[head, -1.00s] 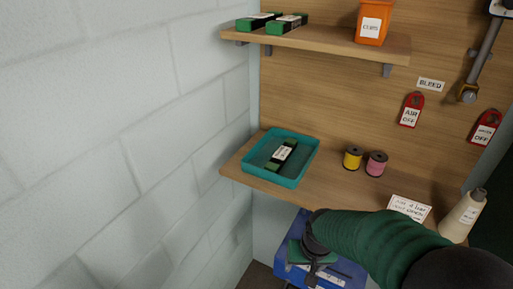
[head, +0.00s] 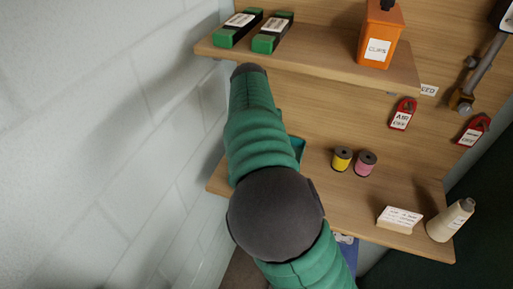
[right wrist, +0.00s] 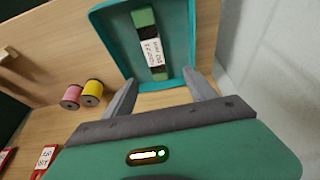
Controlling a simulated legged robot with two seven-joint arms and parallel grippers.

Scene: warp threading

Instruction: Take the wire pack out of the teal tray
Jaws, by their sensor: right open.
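The teal tray (right wrist: 180,20) lies on the lower shelf. In the head view only a corner of the tray (head: 298,146) shows beside my right arm. The wire pack (right wrist: 147,35), green and black with a white label, lies inside the tray in the right wrist view; my arm hides it in the head view. My right gripper (right wrist: 165,85) is open and empty, its fingertips near the tray's near edge, with the pack beyond them. In the head view my right arm hides the gripper. My left gripper is not in view.
Yellow (head: 342,158) and pink (head: 365,163) spools stand right of the tray. A block wall (head: 110,130) bounds the left.

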